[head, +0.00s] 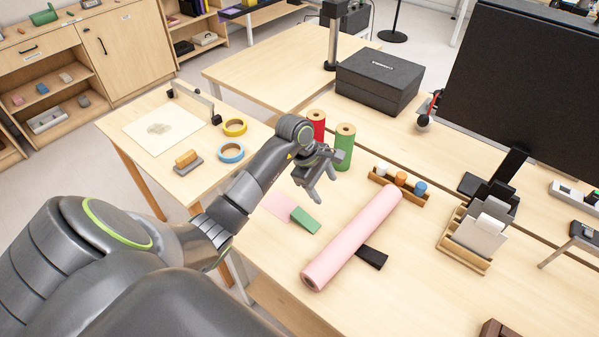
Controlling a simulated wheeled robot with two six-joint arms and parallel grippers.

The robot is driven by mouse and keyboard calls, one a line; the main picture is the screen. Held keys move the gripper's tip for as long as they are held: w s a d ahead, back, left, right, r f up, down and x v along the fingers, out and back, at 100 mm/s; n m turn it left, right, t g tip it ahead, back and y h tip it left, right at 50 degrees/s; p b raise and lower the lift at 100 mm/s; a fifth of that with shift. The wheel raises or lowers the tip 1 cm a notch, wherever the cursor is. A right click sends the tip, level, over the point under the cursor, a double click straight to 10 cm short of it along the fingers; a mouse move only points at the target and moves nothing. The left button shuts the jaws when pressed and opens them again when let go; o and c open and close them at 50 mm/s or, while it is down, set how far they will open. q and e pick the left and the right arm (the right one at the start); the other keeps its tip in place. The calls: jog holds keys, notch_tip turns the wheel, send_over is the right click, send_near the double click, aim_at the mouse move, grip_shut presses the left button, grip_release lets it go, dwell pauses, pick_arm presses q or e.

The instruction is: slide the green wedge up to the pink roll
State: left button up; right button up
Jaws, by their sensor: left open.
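The green wedge (305,220) lies on the table, partly beside or over a flat pink sheet (279,207). The long pink roll (350,240) lies diagonally on the same table, to the right of the wedge, with a clear gap between them. A black block (372,257) shows at the roll's right side, partly hidden by it. My left gripper (323,192) is open and empty above the table, just behind the wedge and left of the roll's far end. My right gripper is not in view.
A green roll (344,148) and a red roll (317,124) stand upright behind my left gripper. A wooden rack (411,194) with small jars stands near the roll's far end. A card holder (468,240) stands farther right. The table in front of the wedge is clear.

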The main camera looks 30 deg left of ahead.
aim_at(299, 214)
pick_arm(q)
jog(key=s+a+r+g+y, duration=0.1)
jog(key=s+a+g+y, duration=0.1)
jog(key=a+g+y, duration=0.3)
jog(key=f+b, duration=0.4)
jog(key=f+t+h+b, duration=0.1)
jog(key=f+b, duration=0.4)
jog(key=a+f+t+b, duration=0.1)
jog(key=f+b, duration=0.4)
jog(key=shift+w+a+f+m, duration=0.1)
jog(key=shift+m, duration=0.3)
jog(key=shift+f+p, duration=0.3)
jog(key=shift+f, duration=0.9)
jog(key=c, duration=0.9)
jog(key=o, duration=0.9)
